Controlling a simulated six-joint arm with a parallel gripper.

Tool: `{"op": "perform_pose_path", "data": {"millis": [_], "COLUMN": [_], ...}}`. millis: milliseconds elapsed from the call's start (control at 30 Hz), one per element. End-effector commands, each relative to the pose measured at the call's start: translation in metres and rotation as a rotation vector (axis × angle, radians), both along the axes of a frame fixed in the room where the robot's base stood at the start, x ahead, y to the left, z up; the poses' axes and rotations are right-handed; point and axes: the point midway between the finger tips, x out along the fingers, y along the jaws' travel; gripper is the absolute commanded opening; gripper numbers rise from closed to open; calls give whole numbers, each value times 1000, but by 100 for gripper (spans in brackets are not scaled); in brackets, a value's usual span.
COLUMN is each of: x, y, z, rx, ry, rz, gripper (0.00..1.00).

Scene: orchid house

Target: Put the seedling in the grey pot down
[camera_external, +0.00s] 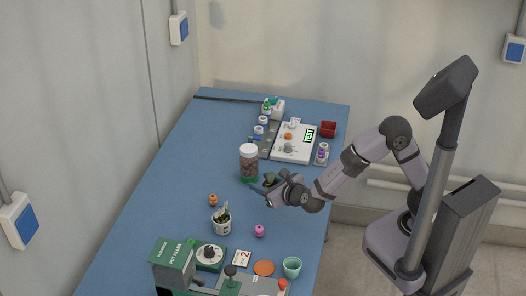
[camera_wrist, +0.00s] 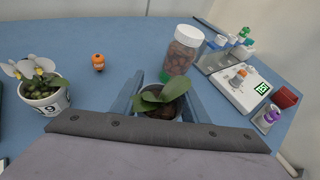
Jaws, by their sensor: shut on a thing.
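The seedling, with broad green leaves (camera_wrist: 172,90), stands in a small pot between the fingers of my gripper (camera_wrist: 160,97) in the wrist view. Dark growing medium shows in the pot, whose wall is mostly hidden by my gripper and the leaves. My gripper is shut on the pot. In the external view my gripper (camera_external: 266,189) is over the middle of the blue table (camera_external: 185,170), and the seedling's leaves (camera_external: 271,178) show beside it. I cannot tell whether the pot touches the table.
A white-lidded jar of brown pieces (camera_external: 249,162) stands just behind the seedling. An orange bottle (camera_external: 213,200), a white flowering pot (camera_external: 222,224) and a pink object (camera_external: 259,231) stand nearer the front. A white instrument (camera_external: 294,150) and red tray (camera_external: 328,129) are farther back. The table's left side is clear.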

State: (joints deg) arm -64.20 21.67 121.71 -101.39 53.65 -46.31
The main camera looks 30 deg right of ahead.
Motion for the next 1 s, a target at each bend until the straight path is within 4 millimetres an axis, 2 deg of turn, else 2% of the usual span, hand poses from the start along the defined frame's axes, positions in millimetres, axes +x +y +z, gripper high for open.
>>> {"op": "perform_pose_path", "data": {"millis": [33, 200, 400, 567, 667, 1000], "x": [0, 11, 18, 18, 18, 18], "y": [12, 22, 19, 13, 13, 13], "z": [4, 18, 35, 36, 30, -18], "rx": [2, 7, 3, 2, -1, -1], "ry": [-2, -3, -1, -1, -1, -1], "rz": [-4, -63, -121, -145, -144, -144], "gripper": [17, 17, 17, 17, 17, 17]}}
